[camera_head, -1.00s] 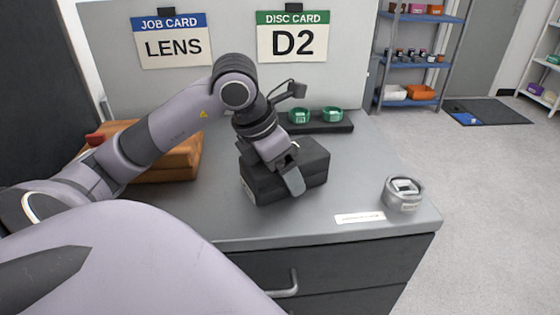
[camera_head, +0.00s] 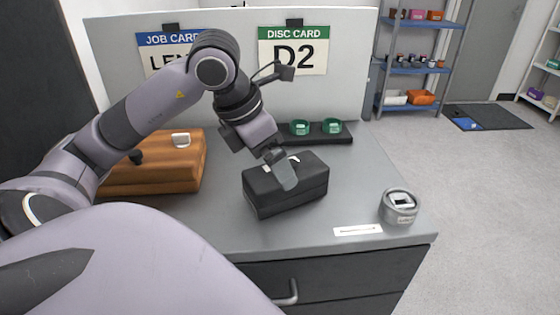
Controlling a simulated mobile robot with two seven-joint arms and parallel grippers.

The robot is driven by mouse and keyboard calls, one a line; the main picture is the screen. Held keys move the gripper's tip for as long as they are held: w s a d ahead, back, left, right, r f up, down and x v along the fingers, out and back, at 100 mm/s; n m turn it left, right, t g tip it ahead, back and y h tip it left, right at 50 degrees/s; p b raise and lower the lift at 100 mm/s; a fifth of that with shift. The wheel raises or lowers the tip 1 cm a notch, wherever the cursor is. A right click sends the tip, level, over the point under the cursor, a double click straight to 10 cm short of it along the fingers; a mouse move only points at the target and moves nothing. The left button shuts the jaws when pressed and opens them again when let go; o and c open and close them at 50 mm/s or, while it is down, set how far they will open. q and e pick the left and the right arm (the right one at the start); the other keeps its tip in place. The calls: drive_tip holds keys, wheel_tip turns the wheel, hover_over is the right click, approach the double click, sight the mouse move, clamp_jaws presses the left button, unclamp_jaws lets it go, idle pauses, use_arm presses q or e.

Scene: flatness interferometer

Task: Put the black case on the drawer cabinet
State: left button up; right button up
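The black case (camera_head: 290,192) lies flat on the grey top of the drawer cabinet (camera_head: 345,195), near its middle. My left gripper (camera_head: 284,172) comes in from the upper left, and its pale fingertip overlaps the top of the case in the picture. I cannot tell whether it touches the case. Only one finger shows clearly, so the gap between the fingers is hidden. My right gripper is not in view.
A brown wooden case (camera_head: 160,175) lies at the left of the cabinet top. A black holder (camera_head: 318,139) with two green rings is behind. A grey round container (camera_head: 398,207) and a white label strip (camera_head: 358,230) are at the front right. An upright panel (camera_head: 350,60) closes the back.

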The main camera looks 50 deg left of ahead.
use_arm(q)
drive_tip(key=p+v, duration=0.1)
drive_tip(key=v, duration=0.4)
drive_tip(key=shift+s+r, duration=0.1)
drive_tip(key=shift+r, duration=0.05)
idle(0.4)
